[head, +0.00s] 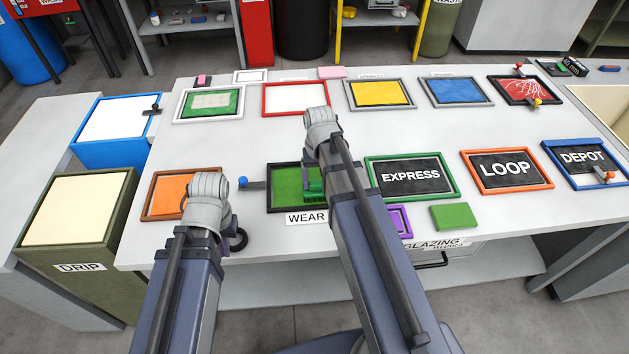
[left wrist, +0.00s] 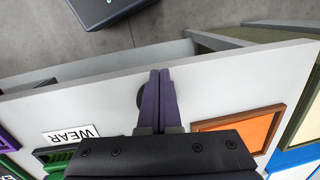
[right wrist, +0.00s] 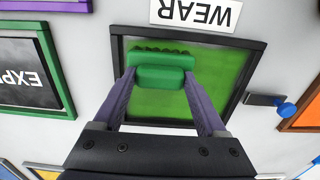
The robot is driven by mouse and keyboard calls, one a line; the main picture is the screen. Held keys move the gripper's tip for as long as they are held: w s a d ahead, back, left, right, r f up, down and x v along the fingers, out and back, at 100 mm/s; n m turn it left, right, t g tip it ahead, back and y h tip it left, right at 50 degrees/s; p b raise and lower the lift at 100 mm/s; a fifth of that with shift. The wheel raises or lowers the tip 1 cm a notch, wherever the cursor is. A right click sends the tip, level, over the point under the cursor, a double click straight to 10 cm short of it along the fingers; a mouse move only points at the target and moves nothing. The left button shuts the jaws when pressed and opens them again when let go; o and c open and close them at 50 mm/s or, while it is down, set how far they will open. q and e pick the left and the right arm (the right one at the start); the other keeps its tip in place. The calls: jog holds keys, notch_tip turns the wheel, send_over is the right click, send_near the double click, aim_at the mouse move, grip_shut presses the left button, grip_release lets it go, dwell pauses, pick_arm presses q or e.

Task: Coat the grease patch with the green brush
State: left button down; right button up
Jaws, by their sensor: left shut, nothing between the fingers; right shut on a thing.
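My right gripper (right wrist: 160,78) is shut on the green brush (right wrist: 162,75), one finger at each end of its handle. The brush is over the green panel (right wrist: 218,75) in the dark frame behind the WEAR label, its bristles toward the label. In the head view the brush (head: 314,184) shows beside my right arm, which hides part of the panel (head: 287,187). I cannot tell whether the bristles touch the panel, and no separate grease patch stands out on it. My left gripper (left wrist: 158,78) is shut and empty, over the table's front edge, left of the WEAR label in the head view.
A blue-knobbed lever (head: 249,183) sticks out left of the WEAR frame. The orange panel (head: 170,191) lies left of it, the EXPRESS board (head: 410,176) right. A dark round thing (head: 239,240) is beside my left gripper. The table's middle strip is clear.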

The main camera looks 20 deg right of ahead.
jog(key=shift+a, duration=0.15)
jog(key=shift+w+a+f, duration=0.1)
jog(key=shift+w+a, duration=0.15)
jog(key=shift+a, duration=0.65)
jog(key=shift+w+a, duration=0.25)
jog(key=shift+a, duration=0.7)
jog(key=shift+w+a, duration=0.3)
jog(key=shift+a, duration=0.65)
jog(key=shift+w+a, duration=0.25)
jog(key=shift+a, duration=0.7)
jog(key=shift+w+d, duration=0.4)
jog(key=shift+d, duration=0.2)
jog(key=shift+w+d, duration=0.35)
jog(key=shift+d, duration=0.25)
